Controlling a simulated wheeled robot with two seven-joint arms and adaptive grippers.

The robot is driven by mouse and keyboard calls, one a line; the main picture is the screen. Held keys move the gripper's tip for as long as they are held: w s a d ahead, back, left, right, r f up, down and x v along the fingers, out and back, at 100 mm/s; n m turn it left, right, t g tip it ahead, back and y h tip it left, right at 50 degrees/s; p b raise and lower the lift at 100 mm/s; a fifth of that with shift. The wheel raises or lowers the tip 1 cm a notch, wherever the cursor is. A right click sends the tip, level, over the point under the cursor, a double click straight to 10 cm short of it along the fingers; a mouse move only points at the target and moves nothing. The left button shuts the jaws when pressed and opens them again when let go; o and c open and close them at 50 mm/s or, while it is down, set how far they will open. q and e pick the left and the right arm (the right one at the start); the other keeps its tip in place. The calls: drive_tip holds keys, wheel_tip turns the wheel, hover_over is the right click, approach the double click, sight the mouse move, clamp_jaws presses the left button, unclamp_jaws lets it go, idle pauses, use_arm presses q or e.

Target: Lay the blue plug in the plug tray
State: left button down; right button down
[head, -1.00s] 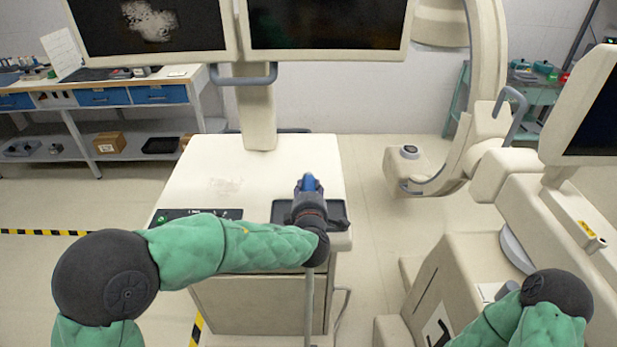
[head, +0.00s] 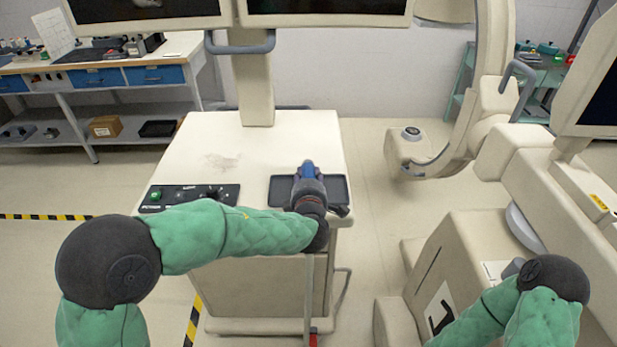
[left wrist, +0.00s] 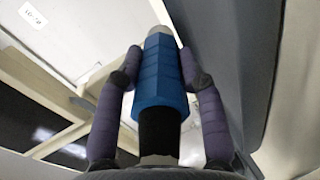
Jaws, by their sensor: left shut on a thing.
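The blue plug (left wrist: 160,75) is in the left wrist view, with a black part near the palm and a pale tip at the far end. My left gripper (left wrist: 160,78) is shut on it, one purple finger along each side. In the head view the left gripper (head: 308,175) stands over the dark plug tray (head: 336,188) on the cart top, with the blue plug (head: 308,168) at its end. The wrist hides the tray's middle, and I cannot tell whether plug and tray touch. My right arm is at the lower right; its gripper is not visible.
The cream cart top (head: 215,150) is mostly bare left of the tray. A black control panel (head: 190,195) with a green button lies at its front left. A monitor post (head: 254,90) rises at the back. A large cream machine (head: 470,250) stands to the right.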

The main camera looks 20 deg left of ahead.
use_arm(q)
drive_tip(key=shift+f, duration=0.15)
idle(0.4)
drive_tip(key=c, duration=0.7)
unclamp_jaws()
drive_tip(key=shift+f, duration=0.1)
drive_tip(key=shift+f, duration=0.15)
drive_tip(key=shift+s+d, duration=0.1)
drive_tip(key=shift+s, duration=0.05)
drive_tip(key=shift+s+d, duration=0.1)
drive_tip(key=shift+s, duration=0.1)
drive_tip(key=v, duration=1.1)
drive_tip(key=shift+r, duration=0.35)
drive_tip(key=shift+s, duration=0.1)
